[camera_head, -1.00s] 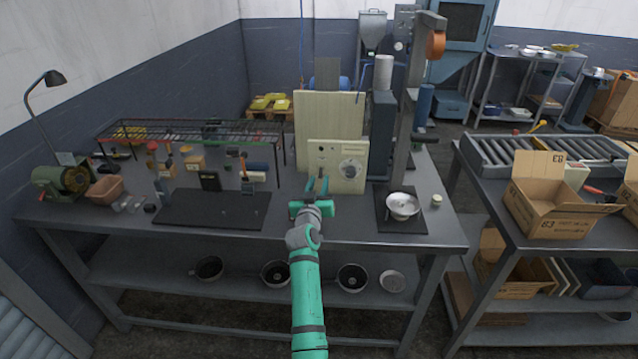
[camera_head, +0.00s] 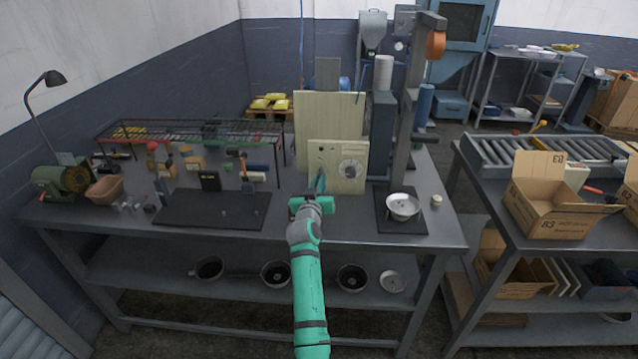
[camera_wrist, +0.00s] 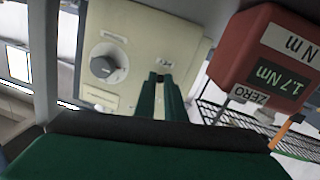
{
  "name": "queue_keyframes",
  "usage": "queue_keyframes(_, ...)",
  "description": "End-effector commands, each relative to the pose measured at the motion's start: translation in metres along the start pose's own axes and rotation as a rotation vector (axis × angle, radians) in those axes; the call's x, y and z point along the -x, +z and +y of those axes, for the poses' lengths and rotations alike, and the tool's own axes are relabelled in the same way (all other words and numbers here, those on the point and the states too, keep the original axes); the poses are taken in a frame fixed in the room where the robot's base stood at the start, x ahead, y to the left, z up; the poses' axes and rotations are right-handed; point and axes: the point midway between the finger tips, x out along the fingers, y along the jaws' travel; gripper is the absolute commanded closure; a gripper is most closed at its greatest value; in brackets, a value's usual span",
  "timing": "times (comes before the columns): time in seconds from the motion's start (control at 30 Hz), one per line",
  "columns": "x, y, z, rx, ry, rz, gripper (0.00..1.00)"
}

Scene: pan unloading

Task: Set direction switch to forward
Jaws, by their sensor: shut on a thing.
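The cream control box (camera_head: 333,153) stands upright on the bench, with a round grey dial on its right side. The dial (camera_wrist: 105,60) also shows in the wrist view, at the left. My gripper (camera_head: 319,176) is at the lower left of the box's front face. In the wrist view its two green fingers (camera_wrist: 160,80) are close together on a small black knob, which looks like the direction switch (camera_wrist: 160,77). The fingers hide most of it, and its set position cannot be read.
A red box with a "1.7 Nm" display (camera_wrist: 268,68) is close at the right in the wrist view. A wire rack (camera_head: 190,132) stands left of the control box. A scale with a white bowl (camera_head: 402,206) is to the right. A dark mat (camera_head: 205,218) lies to the left.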

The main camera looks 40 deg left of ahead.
Motion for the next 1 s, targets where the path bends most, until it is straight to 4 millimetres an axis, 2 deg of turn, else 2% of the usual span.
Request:
queue_keyframes(0.27,0.002,-0.012,0.001,0.016,-0.03,-0.157,1.0)
queue_keyframes(0.6,0.001,-0.033,0.003,0.045,-0.085,-0.462,1.0)
queue_keyframes(1.0,-0.005,-0.048,0.005,0.073,-0.136,-0.756,1.0)
